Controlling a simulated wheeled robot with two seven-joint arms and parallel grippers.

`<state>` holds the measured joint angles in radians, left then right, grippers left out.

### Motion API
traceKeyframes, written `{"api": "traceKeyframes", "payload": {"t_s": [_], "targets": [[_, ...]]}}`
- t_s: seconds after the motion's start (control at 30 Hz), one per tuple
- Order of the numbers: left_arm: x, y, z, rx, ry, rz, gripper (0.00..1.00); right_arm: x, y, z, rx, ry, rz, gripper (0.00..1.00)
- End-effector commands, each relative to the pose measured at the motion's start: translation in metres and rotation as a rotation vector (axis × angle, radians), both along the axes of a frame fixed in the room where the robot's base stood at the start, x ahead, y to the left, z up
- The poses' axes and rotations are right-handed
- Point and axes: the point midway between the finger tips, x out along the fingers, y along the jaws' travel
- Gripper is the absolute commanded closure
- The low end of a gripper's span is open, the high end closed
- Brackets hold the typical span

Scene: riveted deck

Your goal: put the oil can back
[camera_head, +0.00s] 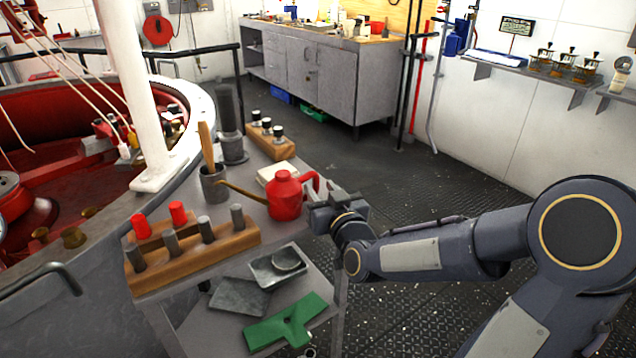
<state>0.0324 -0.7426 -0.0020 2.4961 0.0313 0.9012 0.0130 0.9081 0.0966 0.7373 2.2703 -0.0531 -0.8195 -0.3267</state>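The red oil can (285,197) has a long brass-coloured spout pointing left and a red handle on its right side. It is upright at the right edge of the grey cart top (252,212); I cannot tell whether its base touches the surface. My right gripper (318,207) reaches in from the right and is at the can's handle side. Its fingertips overlap the can and handle, so I cannot see whether they are closed on the handle. My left gripper is not in view.
The lower shelf holds trays (240,297) and a green piece (285,322).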

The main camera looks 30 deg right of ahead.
Motion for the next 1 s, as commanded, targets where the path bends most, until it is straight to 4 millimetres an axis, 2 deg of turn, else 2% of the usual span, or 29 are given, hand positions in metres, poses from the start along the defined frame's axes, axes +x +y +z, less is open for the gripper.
{"api": "traceKeyframes", "payload": {"t_s": [0.1, 0.3, 1.0], "targets": [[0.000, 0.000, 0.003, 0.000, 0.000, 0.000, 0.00, -0.023, 0.004, 0.001, -0.005, 0.001, 0.000, 0.64], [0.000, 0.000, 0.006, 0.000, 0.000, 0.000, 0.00, -0.046, 0.007, 0.000, -0.001, 0.000, 0.000, 0.64], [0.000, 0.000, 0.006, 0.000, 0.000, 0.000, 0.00, -0.049, 0.008, -0.001, 0.001, 0.000, 0.000, 0.64]]}}
